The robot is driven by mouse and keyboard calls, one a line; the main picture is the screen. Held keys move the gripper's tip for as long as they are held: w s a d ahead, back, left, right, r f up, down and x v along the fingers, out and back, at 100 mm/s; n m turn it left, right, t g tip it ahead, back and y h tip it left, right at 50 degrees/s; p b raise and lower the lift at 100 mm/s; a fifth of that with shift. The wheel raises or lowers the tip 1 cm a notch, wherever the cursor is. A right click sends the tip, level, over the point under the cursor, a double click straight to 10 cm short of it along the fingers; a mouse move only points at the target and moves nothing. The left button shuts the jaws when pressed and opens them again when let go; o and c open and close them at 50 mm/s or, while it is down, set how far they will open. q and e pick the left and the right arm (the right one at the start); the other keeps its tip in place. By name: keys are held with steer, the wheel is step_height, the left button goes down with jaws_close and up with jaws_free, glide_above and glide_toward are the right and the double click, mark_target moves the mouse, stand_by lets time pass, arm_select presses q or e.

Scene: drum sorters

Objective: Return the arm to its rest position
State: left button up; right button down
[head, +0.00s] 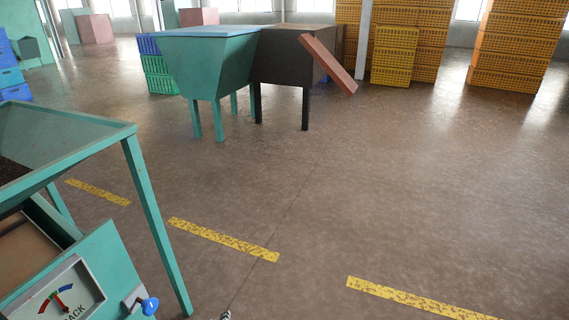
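A small grey and dark piece (226,315) pokes up at the bottom edge, left of the middle. It looks like the tip of my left gripper, but almost all of it is cut off, so its opening cannot be seen. My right gripper and arm are not in view. The green drum sorter (95,262) stands at the lower left, with a dial (57,296) on its front panel and a blue-handled knob (150,306) at the panel's right end. The small grey piece is to the right of this knob, apart from it in the picture.
A green hopper machine (210,68) joined to a dark box (282,58) with a reddish chute (328,62) stands further back. Stacked yellow crates (395,55) are behind. Yellow floor stripes (222,239) cross the floor. The floor at the middle and right is clear.

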arm_select(q)
steer(key=s+a+r+n+p, duration=0.1)
steer(key=s+r+n+p, duration=0.3)
steer(key=s+r+p, duration=0.3)
steer(key=s+r+n+h+p, duration=0.1)
steer(key=s+r+n+p, duration=0.2)
steer(key=s, duration=1.4)
steer(key=s+a+r+n+h+p, duration=0.1)
steer(key=s+r+n+p, duration=0.3)
steer(key=s+r+p, duration=0.7)
step_height(320, 180, up, 3)
steer(key=shift+s+a+f+n, duration=0.1)
steer(key=shift+s+a+n, duration=0.2)
steer(key=shift+s, duration=0.7)
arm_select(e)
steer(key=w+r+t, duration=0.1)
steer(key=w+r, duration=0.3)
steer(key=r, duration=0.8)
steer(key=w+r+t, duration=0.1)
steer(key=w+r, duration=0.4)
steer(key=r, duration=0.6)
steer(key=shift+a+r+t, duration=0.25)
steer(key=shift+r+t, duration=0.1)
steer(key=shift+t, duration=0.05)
arm_select(q)
steer(key=shift+c, duration=0.5)
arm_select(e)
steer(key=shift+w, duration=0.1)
